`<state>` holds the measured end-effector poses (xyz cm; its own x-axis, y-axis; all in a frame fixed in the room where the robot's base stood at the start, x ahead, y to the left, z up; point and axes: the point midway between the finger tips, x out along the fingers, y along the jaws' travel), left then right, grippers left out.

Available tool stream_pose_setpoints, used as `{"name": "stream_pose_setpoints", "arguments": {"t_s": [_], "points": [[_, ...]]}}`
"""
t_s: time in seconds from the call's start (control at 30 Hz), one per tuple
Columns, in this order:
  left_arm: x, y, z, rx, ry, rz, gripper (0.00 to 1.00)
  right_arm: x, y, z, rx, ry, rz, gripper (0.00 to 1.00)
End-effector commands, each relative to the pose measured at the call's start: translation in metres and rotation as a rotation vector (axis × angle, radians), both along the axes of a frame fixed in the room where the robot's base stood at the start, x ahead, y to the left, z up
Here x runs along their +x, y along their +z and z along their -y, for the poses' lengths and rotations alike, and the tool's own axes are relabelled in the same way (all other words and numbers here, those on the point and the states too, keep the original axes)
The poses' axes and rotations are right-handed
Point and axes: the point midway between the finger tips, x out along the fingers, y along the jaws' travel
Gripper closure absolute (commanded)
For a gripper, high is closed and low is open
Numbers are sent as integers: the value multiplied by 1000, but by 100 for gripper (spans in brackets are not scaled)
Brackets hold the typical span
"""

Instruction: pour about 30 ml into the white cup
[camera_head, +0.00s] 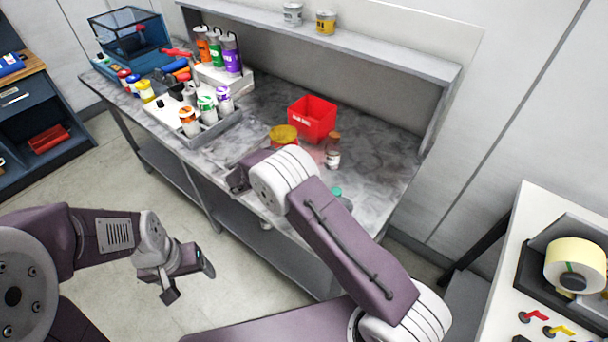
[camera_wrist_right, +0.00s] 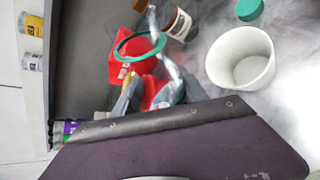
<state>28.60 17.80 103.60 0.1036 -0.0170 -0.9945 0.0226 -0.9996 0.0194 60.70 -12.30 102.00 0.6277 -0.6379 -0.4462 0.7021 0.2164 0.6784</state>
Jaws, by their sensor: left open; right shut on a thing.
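The white cup (camera_wrist_right: 240,60) stands upright on the bench in the right wrist view; its visible inside is white, with no clear liquid. My right gripper (camera_wrist_right: 158,92) is shut on a clear, blurred vessel with a green ring (camera_wrist_right: 121,50), left of the cup in the wrist view. Its contents and exact tilt are unclear. A green cap (camera_wrist_right: 249,9) lies beyond the cup. My left gripper (camera_head: 188,283) is open and empty, hanging in front of the bench in the head view.
A red bin (camera_head: 312,119) and a brown-capped bottle (camera_head: 333,158) stand on the bench (camera_head: 385,155) beyond my right arm. A yellow-topped tub (camera_head: 284,132) is close to that arm. Several bottles and jars (camera_head: 206,103) fill the bench's left end.

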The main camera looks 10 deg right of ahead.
Motion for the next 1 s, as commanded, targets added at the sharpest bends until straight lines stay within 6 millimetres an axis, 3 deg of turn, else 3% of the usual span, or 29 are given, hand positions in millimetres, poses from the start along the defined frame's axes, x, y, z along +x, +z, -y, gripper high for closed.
{"name": "stream_pose_setpoints", "arguments": {"t_s": [0.03,0.23,0.37,0.7,1.0], "points": [[0,16,0,0,0,0,24,-2,9,1,-35,1,-46,96],[0,20,0,0,0,0,24,-3,3,1,-174,1,-225,96],[0,-6,0,0,0,0,24,-2,-21,2,-262,0,-336,96],[0,-40,0,0,0,0,24,-3,-16,4,-448,-2,-561,96],[0,-46,0,0,0,0,24,-3,-9,5,-488,-1,-612,96]]}}
